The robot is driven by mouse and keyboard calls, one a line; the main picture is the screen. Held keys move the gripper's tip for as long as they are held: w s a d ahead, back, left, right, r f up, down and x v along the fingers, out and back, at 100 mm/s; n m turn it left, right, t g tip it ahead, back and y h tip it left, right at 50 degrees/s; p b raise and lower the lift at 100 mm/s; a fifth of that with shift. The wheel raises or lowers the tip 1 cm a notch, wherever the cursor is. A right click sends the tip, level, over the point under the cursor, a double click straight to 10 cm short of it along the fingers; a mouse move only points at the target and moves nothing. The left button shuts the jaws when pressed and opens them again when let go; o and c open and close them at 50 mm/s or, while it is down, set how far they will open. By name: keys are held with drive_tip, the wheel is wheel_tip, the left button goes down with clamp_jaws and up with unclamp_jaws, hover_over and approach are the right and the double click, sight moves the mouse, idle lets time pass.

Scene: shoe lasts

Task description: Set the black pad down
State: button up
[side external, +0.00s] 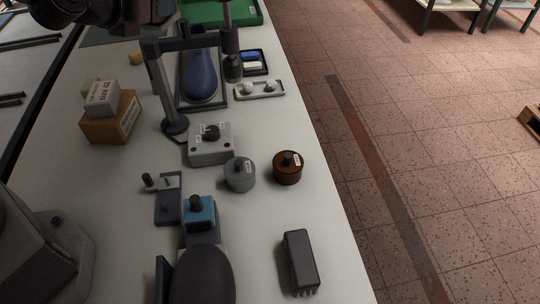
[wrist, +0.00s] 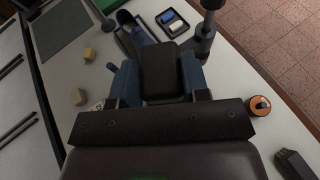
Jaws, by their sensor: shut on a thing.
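In the wrist view the black pad (wrist: 162,72) is between the two blue-sided fingers of my gripper (wrist: 160,80), which is shut on it. The pad is a dark block with rounded edges, held above the table. It hides what lies directly under it. In the side external view my dark hand shows only partly at the top left edge, and I cannot make out the pad there.
The blue last (side external: 201,75) lies in a tray behind a grey post stand (side external: 170,90). A box stack (side external: 110,118), grey pot (side external: 240,175), brown pot (side external: 288,168) and black box (side external: 300,262) stand on the table. A dark flat mat (wrist: 62,30) lies far left.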

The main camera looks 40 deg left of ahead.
drive_tip(key=s+d+f+m+h, duration=0.25)
drive_tip(key=d+f, duration=0.25)
drive_tip(key=d, duration=0.3)
drive_tip(key=s+d+f+m+h, duration=0.1)
drive_tip(key=s+d+f+h, duration=0.1)
drive_tip(key=s+d+f, duration=0.75)
drive_tip(key=s+d, duration=0.3)
drive_tip(key=shift+t+y, duration=0.3)
drive_tip(key=shift+y, duration=0.05)
drive_tip(key=shift+w+d+f, duration=1.4)
drive_tip(key=shift+w+f, duration=0.5)
drive_tip(key=shift+f, duration=0.1)
drive_tip(key=shift+w+d+f, duration=1.35)
drive_tip(key=shift+w+f, duration=0.55)
drive_tip(key=shift+f, duration=0.05)
drive_tip(key=shift+w+d+f, duration=1.4)
drive_tip(key=shift+w+f, duration=0.5)
drive_tip(key=shift+f, duration=0.1)
drive_tip(key=shift+f, duration=0.15)
drive_tip(key=shift+f, duration=0.45)
drive_tip(key=o, duration=1)
drive_tip(key=shift+c, duration=0.2)
